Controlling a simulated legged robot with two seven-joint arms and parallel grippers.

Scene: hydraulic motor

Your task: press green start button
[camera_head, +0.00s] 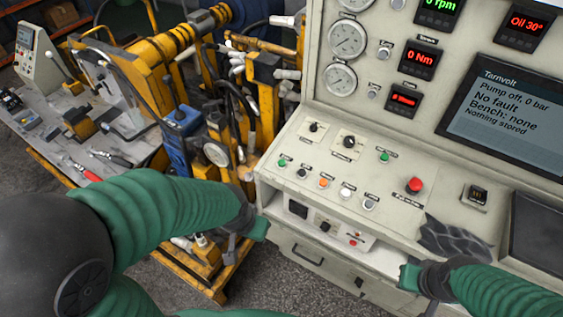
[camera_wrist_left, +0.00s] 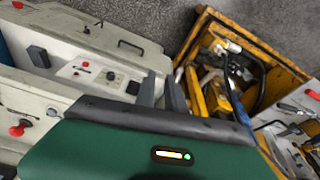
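Two green buttons show on the sloped control panel in the head view. One green button (camera_head: 384,157) sits right of the dark switches, and another green button (camera_head: 282,163) is at the left end of the lower button row. Their labels are too small to read. My left gripper (camera_head: 232,250) is off the console's left front corner, apart from both buttons. In the left wrist view its two dark fingers (camera_wrist_left: 162,95) stand a little apart with nothing seen between them. My right gripper (camera_head: 431,300) is in front of the console at the lower right, its fingers partly hidden.
A red mushroom button (camera_head: 414,186) stands right of the green one. The screen (camera_head: 509,112) reads "Pump off, 0 bar", "No fault", "Bench: none". A yellow machine stand (camera_head: 205,275) and workbench (camera_head: 90,150) are at left.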

